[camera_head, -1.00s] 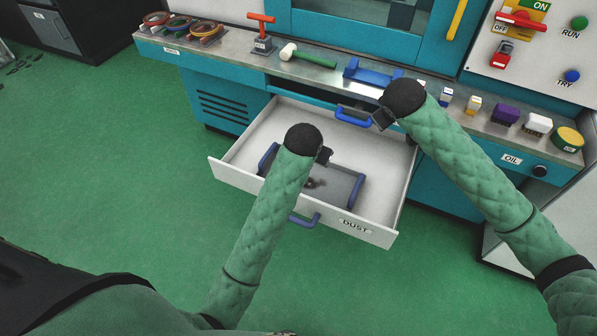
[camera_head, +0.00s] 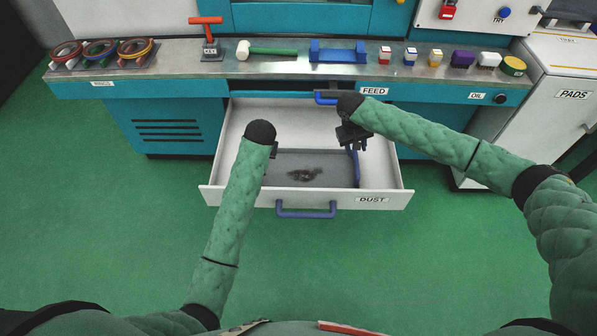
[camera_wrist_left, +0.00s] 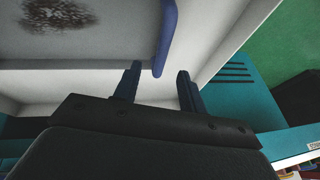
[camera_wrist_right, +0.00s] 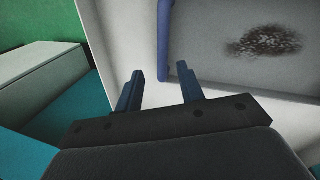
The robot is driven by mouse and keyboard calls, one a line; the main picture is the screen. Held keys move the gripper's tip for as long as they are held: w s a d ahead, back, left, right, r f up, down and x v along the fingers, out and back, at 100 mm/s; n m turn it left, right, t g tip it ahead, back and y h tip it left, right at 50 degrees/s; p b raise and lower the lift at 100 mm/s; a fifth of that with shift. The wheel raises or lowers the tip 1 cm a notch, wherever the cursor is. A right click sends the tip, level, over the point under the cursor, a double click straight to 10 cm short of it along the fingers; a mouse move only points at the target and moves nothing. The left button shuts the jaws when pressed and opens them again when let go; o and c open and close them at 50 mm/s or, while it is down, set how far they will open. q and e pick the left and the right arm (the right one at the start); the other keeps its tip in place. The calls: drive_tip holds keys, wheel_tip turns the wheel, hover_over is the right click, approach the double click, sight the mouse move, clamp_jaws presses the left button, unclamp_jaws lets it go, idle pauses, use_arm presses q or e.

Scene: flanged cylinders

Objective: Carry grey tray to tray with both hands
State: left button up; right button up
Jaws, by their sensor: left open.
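The grey tray (camera_head: 322,175) lies in the open white drawer labelled DUST, with a dark smudge of dust on its floor. Its right blue handle (camera_head: 355,165) shows in the head view; the left one is hidden there by my left arm. My left gripper (camera_wrist_left: 157,75) is open above the left handle (camera_wrist_left: 168,35), whose end shows between the fingertips in the left wrist view. My right gripper (camera_wrist_right: 160,70) is open, with the other handle (camera_wrist_right: 164,40) showing between its fingertips in the right wrist view. Neither gripper visibly holds a handle.
The drawer (camera_head: 385,200) has a blue front handle (camera_head: 306,211). Above is a steel counter (camera_head: 180,70) with a green-handled mallet (camera_head: 265,51), a blue holder (camera_head: 338,52) and small containers. A FEED drawer handle (camera_head: 325,97) is near my right wrist. Green floor is free in front.

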sight(356, 161)
use_arm(q)
drive_tip(key=shift+a+n, duration=0.1)
drive_tip(key=shift+n, duration=0.2)
use_arm(e)
drive_tip(key=shift+s+a+m, duration=0.1)
drive_tip(key=shift+s+m, duration=0.05)
drive_tip(key=shift+m, duration=0.55)
drive_tip(key=shift+s+a+m, duration=0.1)
drive_tip(key=shift+s+m, duration=0.05)
drive_tip(key=shift+m, duration=0.55)
drive_tip(key=shift+d+f, duration=0.1)
drive_tip(key=shift+d, duration=0.05)
use_arm(q)
drive_tip(key=shift+w, duration=0.1)
drive_tip(key=shift+x, duration=3.85)
use_arm(e)
drive_tip(key=shift+x, duration=3.85)
use_arm(q)
drive_tip(key=shift+c, duration=0.3)
use_arm(e)
drive_tip(key=shift+s, duration=0.15)
drive_tip(key=shift+c, duration=0.5)
use_arm(q)
drive_tip(key=c, duration=0.8)
use_arm(e)
drive_tip(key=c, duration=0.7)
use_arm(q)
clamp_jaws()
use_arm(e)
clamp_jaws()
